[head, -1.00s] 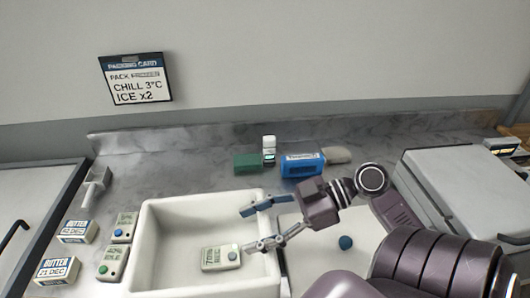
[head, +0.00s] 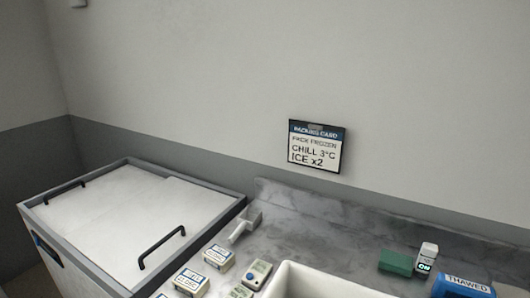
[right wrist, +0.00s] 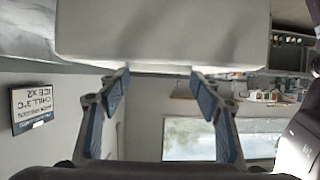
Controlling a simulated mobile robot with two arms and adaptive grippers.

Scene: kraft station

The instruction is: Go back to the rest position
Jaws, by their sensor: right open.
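My right gripper (right wrist: 160,85) shows in the right wrist view with its two blue-padded fingers spread apart and nothing between them. A large pale block-like surface lies just beyond its fingertips; I cannot tell whether they touch. Neither gripper shows in the head view, and my left gripper is in no current frame. The white bin (head: 305,280) is cut off at the bottom of the head view, so its inside is hidden.
A chest with a white lid (head: 130,215) and black handles stands at left. Butter boxes (head: 218,257), a scoop (head: 245,226), a green block (head: 397,262), a white bottle (head: 427,257) and a blue pack (head: 465,287) lie on the counter. A packing card (head: 318,146) hangs on the wall.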

